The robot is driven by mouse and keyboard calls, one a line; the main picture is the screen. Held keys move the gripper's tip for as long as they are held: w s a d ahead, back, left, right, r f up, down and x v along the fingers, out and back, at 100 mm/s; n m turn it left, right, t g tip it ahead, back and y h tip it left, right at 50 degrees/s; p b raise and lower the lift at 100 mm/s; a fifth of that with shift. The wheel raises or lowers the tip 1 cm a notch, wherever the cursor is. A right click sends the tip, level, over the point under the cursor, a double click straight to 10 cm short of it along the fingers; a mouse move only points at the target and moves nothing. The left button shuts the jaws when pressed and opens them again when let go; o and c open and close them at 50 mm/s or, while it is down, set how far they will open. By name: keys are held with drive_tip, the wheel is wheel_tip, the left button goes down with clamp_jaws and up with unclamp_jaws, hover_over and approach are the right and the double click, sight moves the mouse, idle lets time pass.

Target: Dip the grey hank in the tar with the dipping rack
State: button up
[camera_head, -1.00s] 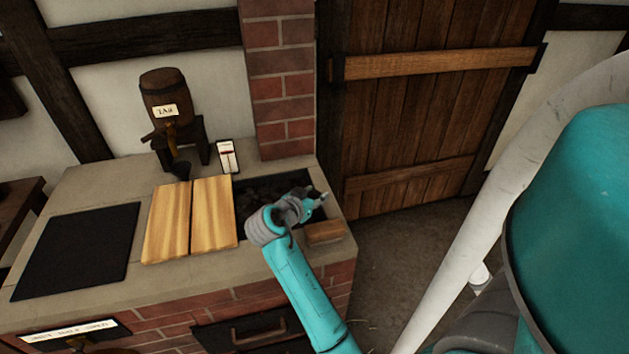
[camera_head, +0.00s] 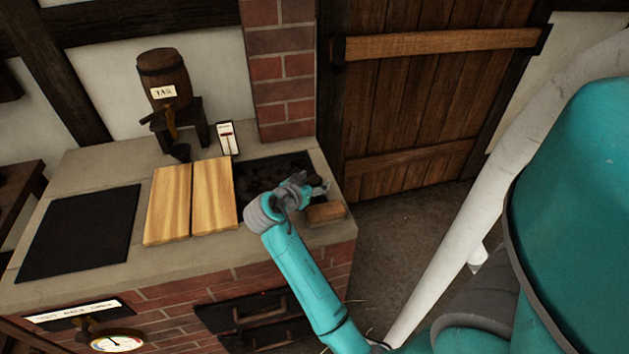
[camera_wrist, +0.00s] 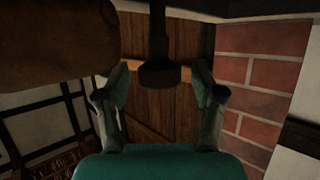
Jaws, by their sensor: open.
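My gripper (camera_head: 308,188) is over the right end of the brick bench, by the dark pit. In the wrist view it (camera_wrist: 160,95) is open, with a dark round knob on a stem (camera_wrist: 160,74) between and beyond its fingers; I cannot tell whether they touch it. The tar barrel (camera_head: 163,80), labelled TAR, stands on a dark stand at the back of the bench. Its spout is above a small dark ladle-like thing (camera_head: 180,152). No grey hank or dipping rack can be made out.
Two pale wooden boards (camera_head: 167,205) lie side by side on the bench (camera_head: 85,165). A black plate (camera_head: 80,232) lies at left. A brown block (camera_head: 326,212) sits beside the pit (camera_head: 262,177). A slider card (camera_head: 228,138) stands behind; a gauge (camera_head: 117,343) is on the front. A door (camera_head: 420,110) is behind.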

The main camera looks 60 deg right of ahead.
drive_tip(key=s+v, duration=0.1)
drive_tip(key=v, duration=1)
drive_tip(key=shift+w, duration=0.45)
drive_tip(key=shift+f+n, duration=0.1)
drive_tip(key=shift+n, duration=0.2)
idle(4.8)
